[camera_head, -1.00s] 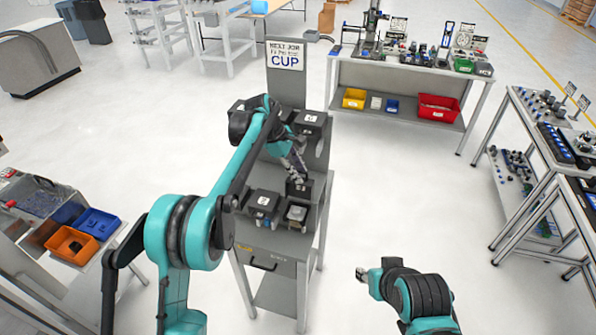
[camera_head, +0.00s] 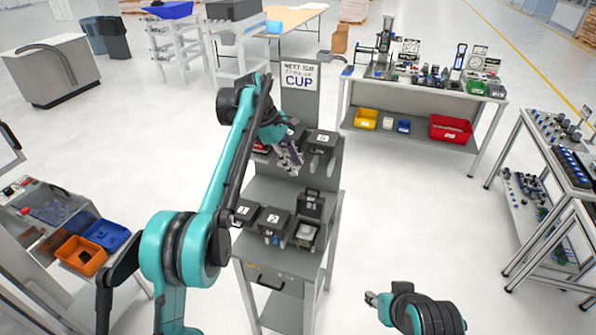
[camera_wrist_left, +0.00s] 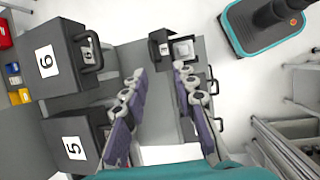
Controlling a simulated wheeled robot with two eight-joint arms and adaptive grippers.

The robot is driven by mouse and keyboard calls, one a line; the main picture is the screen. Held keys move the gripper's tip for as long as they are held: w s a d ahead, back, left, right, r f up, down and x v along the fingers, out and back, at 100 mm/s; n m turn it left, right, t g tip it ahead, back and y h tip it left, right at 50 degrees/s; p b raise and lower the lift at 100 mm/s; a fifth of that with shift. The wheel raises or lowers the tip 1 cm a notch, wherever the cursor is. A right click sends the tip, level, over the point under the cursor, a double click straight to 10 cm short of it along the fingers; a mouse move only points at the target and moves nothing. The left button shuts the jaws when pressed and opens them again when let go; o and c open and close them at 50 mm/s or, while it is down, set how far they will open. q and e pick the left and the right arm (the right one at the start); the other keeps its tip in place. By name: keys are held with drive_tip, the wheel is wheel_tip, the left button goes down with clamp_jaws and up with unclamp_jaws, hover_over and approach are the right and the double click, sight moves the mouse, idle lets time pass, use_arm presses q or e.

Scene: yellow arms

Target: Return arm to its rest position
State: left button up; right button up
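My left gripper (camera_head: 290,158) is in front of the upper shelf of the grey cup station (camera_head: 290,262), above its lower row of boxes. In the left wrist view its two jointed fingers (camera_wrist_left: 162,105) are spread apart with nothing held between them. A lower box (camera_wrist_left: 160,48) with a pale open part beside it shows beyond the fingertips. My right gripper (camera_head: 376,299) is low at the front right, over bare floor; its fingers are too small to read.
Upper boxes marked 5 (camera_wrist_left: 72,146) and 6 (camera_wrist_left: 58,62) are close beside the left fingers. A sign (camera_head: 299,80) rises behind the station. A cart with orange (camera_head: 82,256) and blue bins stands left. Workbenches stand at the right; floor between is clear.

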use_arm(q)
drive_tip(key=shift+a, duration=0.1)
drive_tip(key=s+a+f+m+t+y+b, duration=0.15)
drive_tip(key=s+a+f+m+b, duration=0.3)
drive_tip(key=s, duration=0.45)
drive_tip(key=s+a+f+m+t+y+b, duration=0.1)
drive_tip(key=s+a+f+m+t+b, duration=0.2)
drive_tip(key=s+b, duration=0.45)
drive_tip(key=s+a+f+m+t+y+b, duration=0.1)
drive_tip(key=s+a+f+m+b, duration=0.2)
drive_tip(key=s+f, duration=0.6)
drive_tip(key=s+a+f+m+t+y+b, duration=0.1)
drive_tip(key=s+a+f+m+b, duration=0.2)
drive_tip(key=s+f, duration=0.6)
wheel_tip(320, 180, down, 3)
drive_tip(key=shift+s+a+r+m, duration=0.1)
drive_tip(key=shift+s+a+m, duration=0.15)
drive_tip(key=shift+a+m, duration=0.1)
